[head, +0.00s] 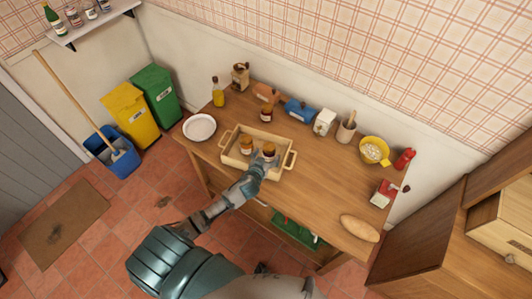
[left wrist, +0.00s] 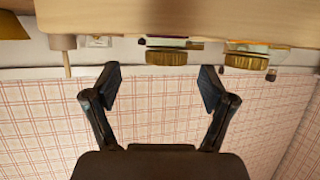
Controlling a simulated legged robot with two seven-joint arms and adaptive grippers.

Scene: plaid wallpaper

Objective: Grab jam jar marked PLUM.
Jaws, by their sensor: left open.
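A tan two-handled tray (head: 231,160) stands on the wooden table. Two amber jars are in it, a left jar (head: 246,145) and a right jar (head: 269,149). A third dark jar (head: 266,115) stands at the tray's far side. No label is readable, so I cannot tell which is PLUM. My left gripper (head: 262,162) is right by the right jar on its near side. In the left wrist view, the open, empty fingers (left wrist: 160,84) have one gold-lidded jar (left wrist: 165,57) between and beyond them, and another gold lid (left wrist: 246,61) to the right. My right gripper is not visible.
A white plate (head: 199,128) lies left of the tray, with an oil bottle (head: 218,94) behind it. A blue bag-like item (head: 298,109), a utensil pot (head: 346,130) and a yellow bowl (head: 374,151) line the back. Bread (head: 359,228) lies at the front right. The table right of the tray is clear.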

